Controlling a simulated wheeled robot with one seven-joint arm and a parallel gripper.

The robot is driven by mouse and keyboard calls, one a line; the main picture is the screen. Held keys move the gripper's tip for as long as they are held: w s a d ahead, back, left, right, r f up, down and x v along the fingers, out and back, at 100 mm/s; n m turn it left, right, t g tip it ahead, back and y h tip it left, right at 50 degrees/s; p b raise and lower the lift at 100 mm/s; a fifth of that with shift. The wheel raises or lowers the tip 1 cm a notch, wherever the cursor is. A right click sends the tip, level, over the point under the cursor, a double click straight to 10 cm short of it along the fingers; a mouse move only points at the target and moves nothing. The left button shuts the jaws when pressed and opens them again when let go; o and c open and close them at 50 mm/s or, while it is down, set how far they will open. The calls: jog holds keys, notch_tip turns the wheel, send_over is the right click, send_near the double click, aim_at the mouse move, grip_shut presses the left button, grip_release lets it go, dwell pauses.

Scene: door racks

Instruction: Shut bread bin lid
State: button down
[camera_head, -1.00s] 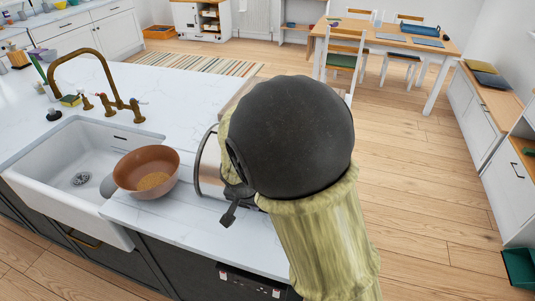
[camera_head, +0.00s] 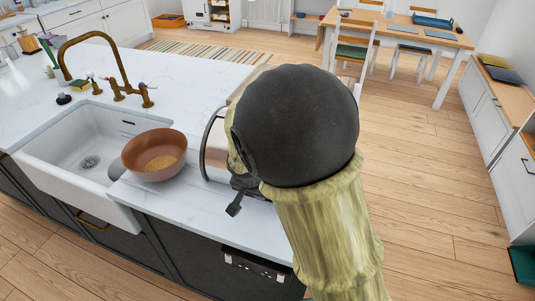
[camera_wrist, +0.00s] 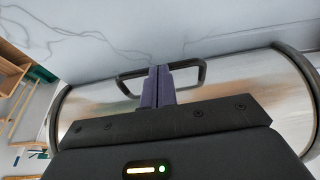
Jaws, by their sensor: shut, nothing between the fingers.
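The bread bin (camera_head: 215,150) stands on the marble counter, mostly hidden behind my arm in the head view; its curved dark rim and a pale side show. In the wrist view its curved, brushed-metal lid (camera_wrist: 230,92) spans the picture between dark rims. A dark bar handle (camera_wrist: 202,73) is on the lid near the pale marble. My gripper (camera_wrist: 160,70) is shut, its fingers side by side at the handle, overlapping it in view; contact is unclear. In the head view the gripper (camera_head: 234,209) shows low beside the bin. How far the lid is closed cannot be told.
A brown bowl (camera_head: 154,155) sits on the counter left of the bin, beside the white sink (camera_head: 60,140) and brass tap (camera_head: 122,75). The counter's front edge (camera_head: 215,235) runs below the bin. Open wooden floor (camera_head: 430,200) lies to the right.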

notch_tip(320, 180, up, 3)
jog(key=w+d+p, duration=0.1)
jog(key=w+p, duration=0.1)
jog(key=p, duration=0.1)
jog(key=s+a+r+b, duration=0.2)
jog(key=s+a, duration=0.1)
jog(key=s, duration=0.6)
jog(key=shift+a+r, duration=0.3)
jog(key=shift+a, duration=0.05)
jog(key=shift+s, duration=0.1)
jog(key=s+d+n+g+y+p, duration=0.1)
jog(key=s+d+n+p, duration=0.1)
jog(key=d, duration=1.6)
jog(key=shift+s+n, duration=0.45)
jog(key=shift+n, duration=0.55)
jog(key=shift+d+r, duration=0.1)
